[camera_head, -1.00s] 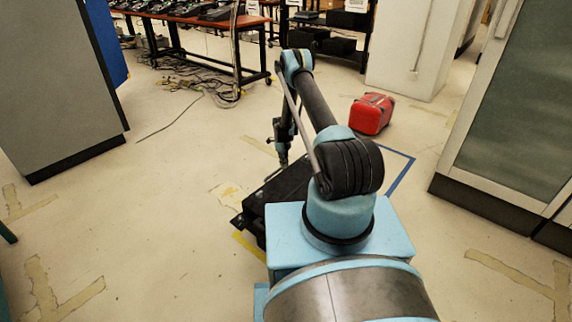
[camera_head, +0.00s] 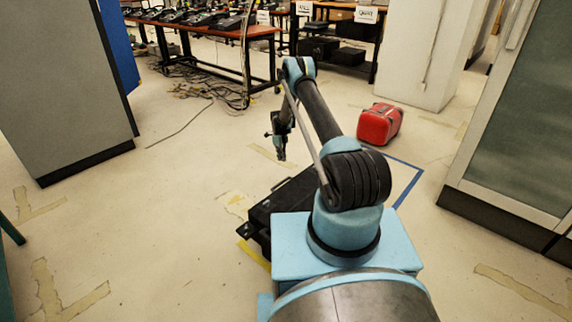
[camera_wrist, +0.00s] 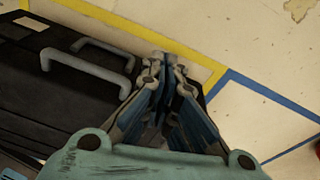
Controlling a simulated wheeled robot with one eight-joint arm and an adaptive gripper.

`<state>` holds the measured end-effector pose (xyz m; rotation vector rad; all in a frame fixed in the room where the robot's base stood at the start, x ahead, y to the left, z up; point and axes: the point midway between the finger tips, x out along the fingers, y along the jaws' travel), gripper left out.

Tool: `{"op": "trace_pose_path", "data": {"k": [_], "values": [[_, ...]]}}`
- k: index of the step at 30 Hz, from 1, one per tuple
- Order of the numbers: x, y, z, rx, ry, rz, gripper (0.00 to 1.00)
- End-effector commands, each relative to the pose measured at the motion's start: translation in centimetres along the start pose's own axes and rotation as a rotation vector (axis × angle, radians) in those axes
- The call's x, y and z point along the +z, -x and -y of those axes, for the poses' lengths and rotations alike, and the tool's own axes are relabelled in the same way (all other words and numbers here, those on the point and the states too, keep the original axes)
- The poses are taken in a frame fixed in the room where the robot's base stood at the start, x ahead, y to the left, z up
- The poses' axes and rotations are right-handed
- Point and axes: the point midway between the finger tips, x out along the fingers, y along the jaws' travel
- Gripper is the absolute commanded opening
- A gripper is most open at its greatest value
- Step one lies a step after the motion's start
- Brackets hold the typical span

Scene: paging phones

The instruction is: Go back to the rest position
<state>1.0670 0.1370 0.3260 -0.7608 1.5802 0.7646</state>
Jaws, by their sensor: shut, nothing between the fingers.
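My gripper (camera_head: 282,154) hangs from my folded arm in the head view, pointing down above the floor. In the wrist view its fingers (camera_wrist: 165,75) are together at the tips with nothing between them. Below it in the wrist view lies a black case (camera_wrist: 40,100) with grey handles. The gripper overlaps the case's edge in that view. The same black case (camera_head: 262,212) shows in the head view on the floor, partly hidden behind my arm and base.
A red case (camera_head: 379,124) stands on the floor near blue tape. A table with several phones (camera_head: 215,28) is at the back. A grey cabinet (camera_head: 65,80) is at left, a glass-fronted cabinet (camera_head: 515,130) at right. Cables (camera_head: 210,95) lie near the table.

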Motion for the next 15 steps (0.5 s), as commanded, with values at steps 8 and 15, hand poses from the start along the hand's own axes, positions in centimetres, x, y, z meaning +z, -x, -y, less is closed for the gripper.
{"op": "trace_pose_path", "data": {"k": [8, 15], "values": [[0.5, 2.3, 0.2, -0.003, 0.029, 0.004, 0.0], [-1.2, 9.6, 0.1, -0.015, 0.158, 0.018, 0.0]]}}
